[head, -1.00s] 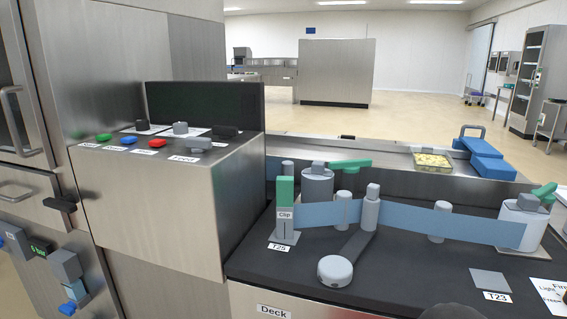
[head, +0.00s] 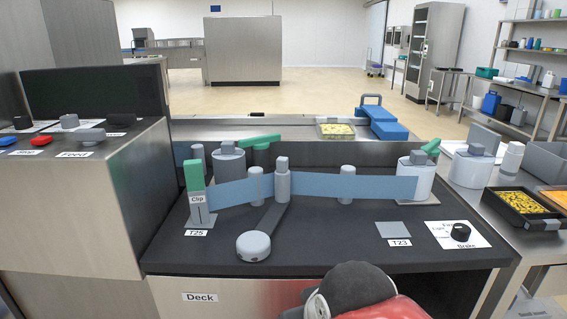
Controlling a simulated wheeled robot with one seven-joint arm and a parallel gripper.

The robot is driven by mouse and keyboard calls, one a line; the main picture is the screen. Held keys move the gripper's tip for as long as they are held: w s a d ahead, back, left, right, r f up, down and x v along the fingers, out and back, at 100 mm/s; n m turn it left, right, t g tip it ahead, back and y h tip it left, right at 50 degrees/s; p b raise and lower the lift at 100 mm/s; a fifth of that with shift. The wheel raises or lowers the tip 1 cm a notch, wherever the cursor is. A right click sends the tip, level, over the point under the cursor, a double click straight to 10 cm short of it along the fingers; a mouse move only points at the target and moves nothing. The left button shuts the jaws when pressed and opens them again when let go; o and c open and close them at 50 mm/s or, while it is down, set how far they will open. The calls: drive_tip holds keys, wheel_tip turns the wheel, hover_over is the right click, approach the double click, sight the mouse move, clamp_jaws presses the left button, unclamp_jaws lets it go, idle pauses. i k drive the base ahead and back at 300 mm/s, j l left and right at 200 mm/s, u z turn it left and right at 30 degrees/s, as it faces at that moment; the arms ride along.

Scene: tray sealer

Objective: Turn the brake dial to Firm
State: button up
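The brake dial (head: 461,232) is a small black knob on a white label plate (head: 440,229) at the right end of the dark deck. The word Brake is printed in front of it. The scale words behind and left of it are small and partly hidden by the knob. I cannot tell which mark the dial points to. Part of my own arm, black and red, shows at the bottom centre, in front of the deck. My gripper itself is not in view, and nothing touches the dial.
A blue film band (head: 350,187) runs across the deck past several posts to a white roll (head: 415,180) behind the dial. A round grey knob on an arm (head: 253,246) lies front left. A side table with food trays (head: 520,208) stands right.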

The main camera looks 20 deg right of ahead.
sight(461, 232)
drive_tip(key=z, duration=0.4)
drive_tip(key=k+j+z, duration=0.1)
drive_tip(key=z, duration=0.7)
drive_tip(key=k+z, duration=0.1)
drive_tip(key=z, duration=0.3)
